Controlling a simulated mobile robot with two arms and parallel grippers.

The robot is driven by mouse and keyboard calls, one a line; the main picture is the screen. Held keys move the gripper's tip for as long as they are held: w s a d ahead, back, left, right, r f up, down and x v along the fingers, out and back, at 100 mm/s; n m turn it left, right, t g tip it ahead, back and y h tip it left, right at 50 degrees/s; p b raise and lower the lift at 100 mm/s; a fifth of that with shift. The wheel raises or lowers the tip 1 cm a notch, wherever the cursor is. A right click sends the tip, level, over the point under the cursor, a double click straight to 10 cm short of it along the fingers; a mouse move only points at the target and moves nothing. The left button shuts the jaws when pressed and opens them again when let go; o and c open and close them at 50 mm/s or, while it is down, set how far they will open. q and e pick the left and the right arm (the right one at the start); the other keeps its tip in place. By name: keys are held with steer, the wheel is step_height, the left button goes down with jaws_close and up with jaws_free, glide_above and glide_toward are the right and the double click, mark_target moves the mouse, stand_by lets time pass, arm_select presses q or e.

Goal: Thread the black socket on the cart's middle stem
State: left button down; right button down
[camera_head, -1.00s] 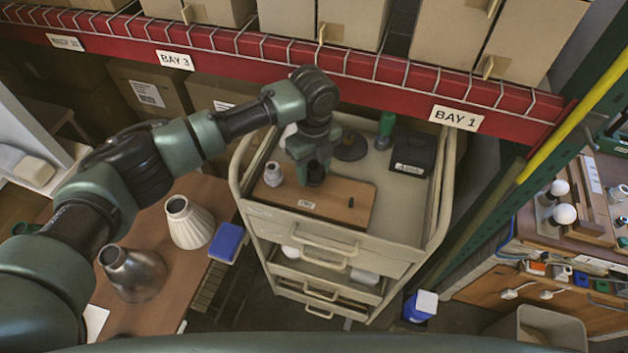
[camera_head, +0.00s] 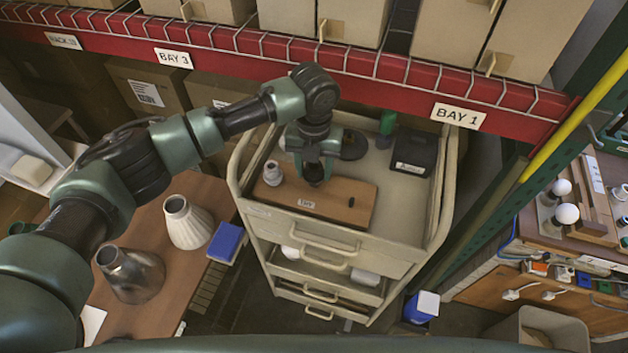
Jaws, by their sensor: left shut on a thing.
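The cart (camera_head: 262,217) stands in the middle with a wooden board (camera_head: 345,204) on its top. A white socket (camera_head: 273,172) stands at the board's left end and a short dark stem (camera_head: 351,200) at its right. My left gripper (camera_head: 316,170) points down over the board's middle, shut on the black socket (camera_head: 315,176). The gripper and socket hide the middle stem, so I cannot tell whether the socket is on it or just above it. My right gripper is not in view.
On the cart top behind the board are a dark round base (camera_head: 352,145), a green object (camera_head: 387,123) and a black box (camera_head: 415,155). A raised rail (camera_head: 440,200) edges the cart. Lampshades (camera_head: 188,222) stand on the left table. The red shelf beam (camera_head: 390,88) runs behind.

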arm_select(q)
steer(key=m, duration=0.4)
steer(key=shift+s+f+m, duration=0.2)
steer(key=shift+f+m, duration=0.1)
steer(key=shift+f, duration=0.05)
steer(key=shift+m+b, duration=0.3)
steer(key=c, duration=0.6)
jaws_free()
steer(key=shift+m, duration=0.3)
steer(key=shift+w, duration=0.2)
steer(key=shift+r, duration=0.1)
step_height(320, 180, up, 6)
steer(key=shift+r+b, duration=0.15)
steer(key=shift+b, duration=1.05)
steer(key=shift+r, duration=0.8)
